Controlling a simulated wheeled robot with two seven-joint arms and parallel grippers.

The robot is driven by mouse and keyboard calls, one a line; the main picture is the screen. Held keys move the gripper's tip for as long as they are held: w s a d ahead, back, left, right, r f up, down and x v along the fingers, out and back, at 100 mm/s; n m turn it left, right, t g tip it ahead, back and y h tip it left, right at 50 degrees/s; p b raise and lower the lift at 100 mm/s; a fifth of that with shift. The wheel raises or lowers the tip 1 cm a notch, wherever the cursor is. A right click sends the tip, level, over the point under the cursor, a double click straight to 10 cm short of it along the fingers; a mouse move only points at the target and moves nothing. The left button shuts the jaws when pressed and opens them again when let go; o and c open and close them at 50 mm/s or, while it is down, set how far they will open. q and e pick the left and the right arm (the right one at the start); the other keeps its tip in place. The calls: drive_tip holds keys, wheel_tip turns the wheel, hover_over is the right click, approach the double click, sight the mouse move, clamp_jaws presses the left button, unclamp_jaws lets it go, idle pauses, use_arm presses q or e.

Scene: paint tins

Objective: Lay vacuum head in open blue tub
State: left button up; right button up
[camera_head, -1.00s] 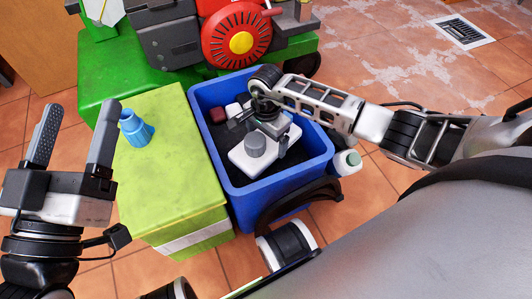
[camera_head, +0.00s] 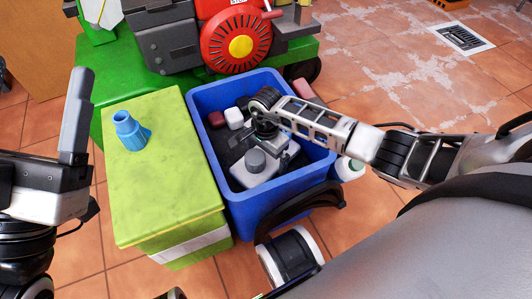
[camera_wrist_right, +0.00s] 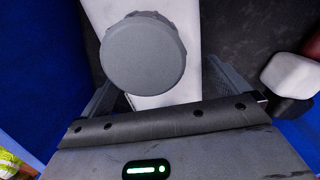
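The vacuum head (camera_head: 247,177) looks like a flat white piece with a round grey knob. It is inside the open blue tub (camera_head: 270,219), near the tub's front wall. My right gripper (camera_head: 268,146) reaches down into the tub. In the right wrist view the white body (camera_wrist_right: 147,101) lies between the two fingers (camera_wrist_right: 160,85), which appear to touch its sides. Whether its underside rests on the tub floor is hidden. My left gripper (camera_head: 38,78) is at the left edge, partly out of frame, fingers apart and empty.
A dark red block (camera_head: 216,119) and a white block (camera_head: 234,118) lie in the tub's far left corner. A yellow-green box (camera_head: 165,195) with a blue nozzle-like piece (camera_head: 130,131) on top stands left. A green machine (camera_head: 150,82) stands behind. A white bottle (camera_head: 349,168) is right of the tub.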

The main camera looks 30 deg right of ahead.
drive_tip(key=shift+r, duration=0.2)
wheel_tip(320, 180, up, 4)
drive_tip(key=p, duration=0.2)
drive_tip(key=shift+r+p, duration=0.25)
drive_tip(key=shift+p, duration=0.1)
use_arm(q)
wheel_tip(320, 180, down, 10)
drive_tip(key=n+g+y+p, duration=0.2)
drive_tip(key=n+g+y, duration=0.2)
drive_tip(key=n, duration=0.5)
drive_tip(key=shift+s+d+r+y+p, duration=0.25)
drive_tip(key=shift+s+d+y+p, duration=0.15)
drive_tip(key=shift+y, duration=0.5)
use_arm(e)
wheel_tip(320, 180, up, 7)
drive_tip(key=shift+r, duration=0.2)
use_arm(q)
drive_tip(key=shift+r, duration=0.1)
use_arm(e)
drive_tip(key=shift+r, duration=0.1)
